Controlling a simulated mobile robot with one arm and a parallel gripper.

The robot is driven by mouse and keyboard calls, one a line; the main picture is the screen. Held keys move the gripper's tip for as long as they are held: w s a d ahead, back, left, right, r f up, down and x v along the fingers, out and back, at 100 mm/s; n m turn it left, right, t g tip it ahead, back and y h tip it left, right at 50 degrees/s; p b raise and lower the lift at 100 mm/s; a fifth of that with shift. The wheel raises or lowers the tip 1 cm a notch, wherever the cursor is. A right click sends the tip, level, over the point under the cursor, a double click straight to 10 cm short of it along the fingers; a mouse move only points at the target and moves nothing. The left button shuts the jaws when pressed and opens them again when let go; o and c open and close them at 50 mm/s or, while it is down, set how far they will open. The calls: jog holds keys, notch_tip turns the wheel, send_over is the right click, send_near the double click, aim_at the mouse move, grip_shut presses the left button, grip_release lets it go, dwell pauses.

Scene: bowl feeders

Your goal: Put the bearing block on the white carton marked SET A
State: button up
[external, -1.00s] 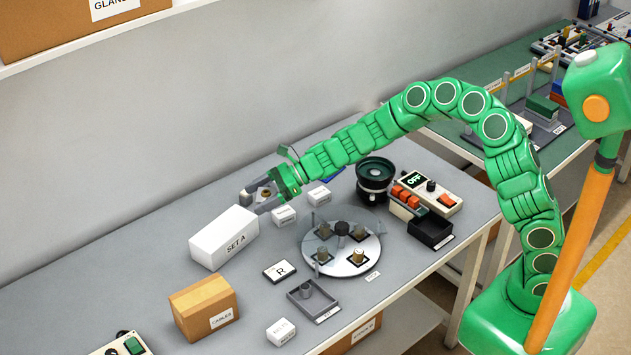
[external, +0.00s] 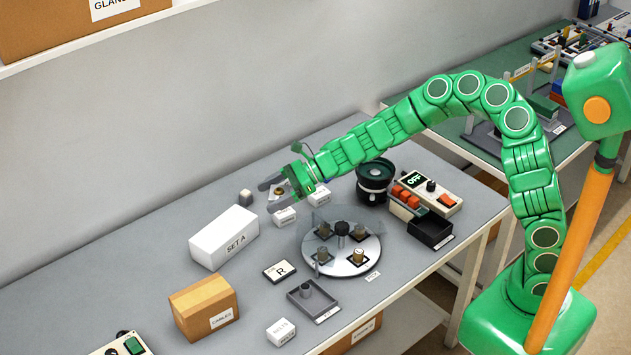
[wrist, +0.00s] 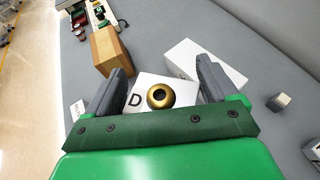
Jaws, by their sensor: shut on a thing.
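The bearing block (wrist: 147,84) is a pale block with a letter D on it and a brass ring on top. In the wrist view it sits between the two fingers of my gripper (wrist: 163,80), which is shut on it.
A round feeder plate (external: 341,262) is in front, and a cardboard box (external: 203,307) stands front left of the carton.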

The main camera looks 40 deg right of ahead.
jog(key=w+a, duration=0.2)
jog(key=a, duration=0.1)
send_over(217, 229)
jog(key=s+d, duration=0.2)
jog(key=f, duration=0.6)
jog(key=shift+s+a+f, duration=0.15)
jog(key=shift+a+f, duration=0.05)
jog(key=shift+a, duration=0.05)
jog(key=shift+w+a+f, duration=0.3)
jog(key=shift+w+f, duration=0.15)
jog(key=shift+f, duration=0.35)
jog(key=shift+w+a+f, duration=0.4)
jog(key=shift+w+f, duration=0.25)
jog(key=shift+f, duration=1.7)
jog(key=shift+f, duration=0.1)
jog(key=o, duration=1.1)
